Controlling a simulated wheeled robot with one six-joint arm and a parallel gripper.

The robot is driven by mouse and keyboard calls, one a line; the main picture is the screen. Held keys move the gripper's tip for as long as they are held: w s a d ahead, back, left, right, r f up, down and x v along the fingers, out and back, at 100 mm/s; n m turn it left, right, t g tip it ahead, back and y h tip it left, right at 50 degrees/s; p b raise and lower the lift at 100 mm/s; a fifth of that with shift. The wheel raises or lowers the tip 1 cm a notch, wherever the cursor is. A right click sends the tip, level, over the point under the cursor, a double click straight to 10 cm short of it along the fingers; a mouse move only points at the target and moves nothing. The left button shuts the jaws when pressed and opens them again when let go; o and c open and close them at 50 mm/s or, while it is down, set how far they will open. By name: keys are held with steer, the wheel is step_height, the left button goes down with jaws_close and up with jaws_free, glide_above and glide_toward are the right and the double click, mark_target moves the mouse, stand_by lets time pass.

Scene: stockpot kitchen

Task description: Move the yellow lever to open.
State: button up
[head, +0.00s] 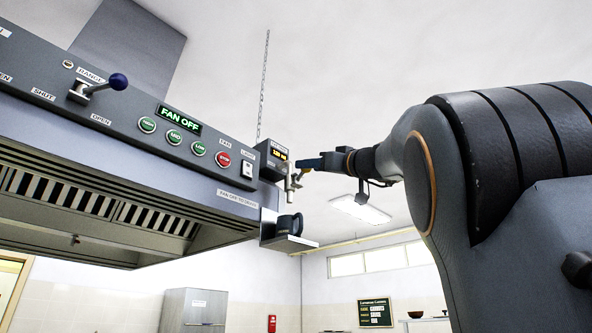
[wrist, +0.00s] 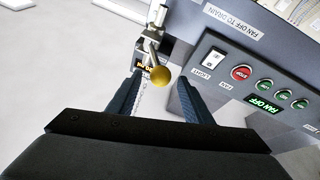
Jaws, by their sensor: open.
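The yellow lever's round knob (wrist: 161,77) shows in the wrist view, at the end of a short metal arm on a metal valve (wrist: 150,42). In the head view the valve (head: 290,180) hangs at the right end of the hood, and the knob cannot be made out. My gripper (head: 303,164) reaches in from the right beside the valve. In the wrist view my gripper (wrist: 160,80) is open, and the knob appears between its two dark blue fingertips. I cannot tell whether either finger touches it.
A grey hood panel (head: 240,146) carries several buttons and a FAN OFF display (head: 179,120). A blue-knobbed lever (head: 118,82) sits farther left, near SHUT and OPEN labels. A dark mug (head: 290,223) stands on a small shelf (head: 288,243) below the valve. A chain (head: 263,85) hangs behind.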

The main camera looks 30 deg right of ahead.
mark_target(302, 173)
steer(key=p+x, duration=0.5)
steer(key=x, duration=0.2)
stand_by(0.3)
jaws_close()
